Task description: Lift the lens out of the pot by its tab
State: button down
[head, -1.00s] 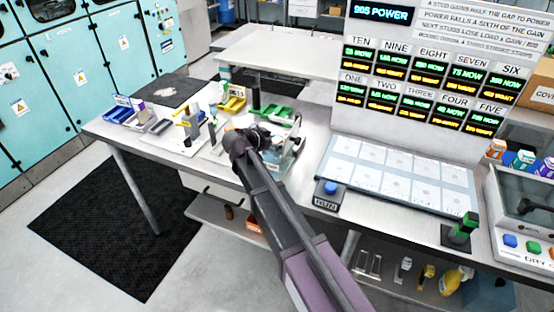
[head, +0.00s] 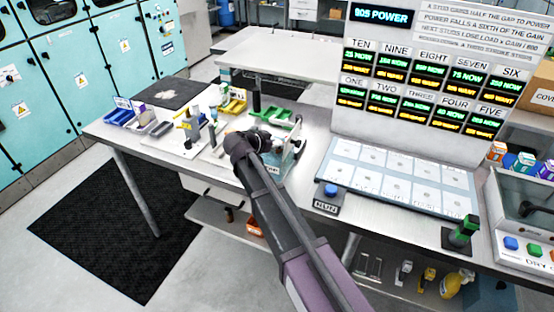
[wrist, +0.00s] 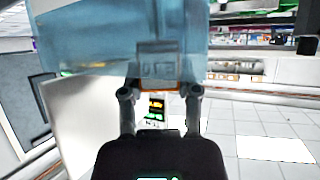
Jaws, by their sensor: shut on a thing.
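In the wrist view my gripper (wrist: 160,88) has its two grey fingers shut on a small tab-like part. A large pale blue, see-through body, which looks to be the lens (wrist: 100,35), spreads above and beyond the fingers. Whether it is clear of a pot cannot be told. In the head view my arm reaches over the long grey workbench (head: 312,168), and its dark wrist covers most of the work spot. The fingers, the lens and the pot cannot be made out there.
A sloped panel of white tiles (head: 395,178) and a run button (head: 330,190) lie to the right, below a power board (head: 430,85).

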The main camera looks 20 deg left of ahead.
jog(key=shift+r, duration=0.2)
notch_tip(320, 180, up, 18)
jog(key=p, duration=1.8)
jog(key=shift+f, duration=0.25)
jog(key=shift+s, duration=0.1)
